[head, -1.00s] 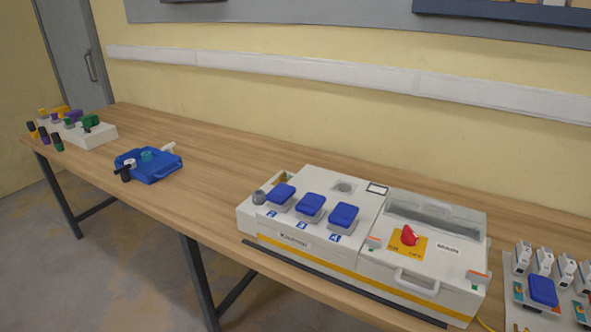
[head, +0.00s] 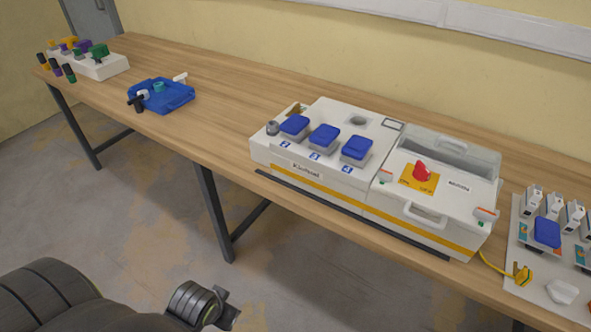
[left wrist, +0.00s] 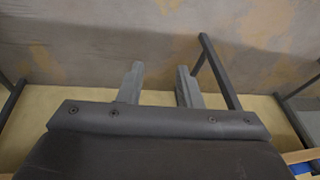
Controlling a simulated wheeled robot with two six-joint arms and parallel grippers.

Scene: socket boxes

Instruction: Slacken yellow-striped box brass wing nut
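The white box with a yellow stripe (head: 300,184) along its front sits on the bench, with several blue-lidded sockets and a red switch (head: 422,171). A small brass-coloured piece (head: 296,109) shows at its back left corner, behind the blue lids; it looks like the wing nut, but is too small to tell its shape or how tight it sits. My left arm shows at the bottom left of the head view, well in front of the bench. In the left wrist view my left gripper (left wrist: 159,84) is open and empty, with floor beyond. My right gripper is not in view.
A grey knob (head: 272,128) stands near the brass piece. A blue case (head: 165,97) and a white block with coloured plugs (head: 100,66) lie left on the bench (head: 225,110). A panel of switches (head: 520,235) and a yellow plug (head: 523,274) are at right.

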